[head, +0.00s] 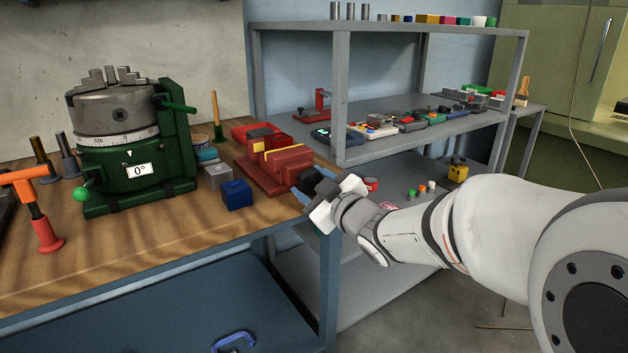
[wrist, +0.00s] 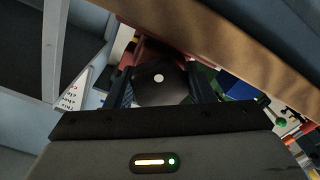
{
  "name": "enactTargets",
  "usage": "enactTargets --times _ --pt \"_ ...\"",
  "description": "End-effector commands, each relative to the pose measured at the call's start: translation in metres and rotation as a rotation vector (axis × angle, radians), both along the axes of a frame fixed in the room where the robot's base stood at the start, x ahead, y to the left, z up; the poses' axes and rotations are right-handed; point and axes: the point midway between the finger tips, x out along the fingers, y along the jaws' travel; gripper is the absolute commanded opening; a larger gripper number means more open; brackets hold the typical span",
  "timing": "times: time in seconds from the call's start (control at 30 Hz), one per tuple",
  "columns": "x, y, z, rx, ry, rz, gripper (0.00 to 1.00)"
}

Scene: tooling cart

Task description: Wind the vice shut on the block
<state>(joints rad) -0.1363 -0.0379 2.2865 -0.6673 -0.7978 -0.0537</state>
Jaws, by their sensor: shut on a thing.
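The red vice (head: 280,175) sits at the right end of the wooden bench. A narrow yellow piece (head: 284,149) shows at the top of it, and I cannot tell how firmly its jaws sit on the block. My gripper (head: 314,190) is at the vice's right end, at the bench's edge. In the wrist view my gripper (wrist: 161,90) is shut on a dark round hub with a white dot, the vice handle (wrist: 160,82). The fingers stand on either side of the handle. In the head view my gripper hides most of the handle.
A blue block (head: 237,194) and a grey block (head: 217,177) stand left of the vice. A green rotary table (head: 135,165) is farther left. A grey shelf unit (head: 340,100) with several small items stands close behind and right of my gripper.

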Motion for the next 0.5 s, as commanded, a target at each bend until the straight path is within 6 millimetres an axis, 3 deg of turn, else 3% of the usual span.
enactTargets --times 0.5 --pt "-0.0004 -0.0012 -0.0028 0.031 0.027 -0.003 0.26"
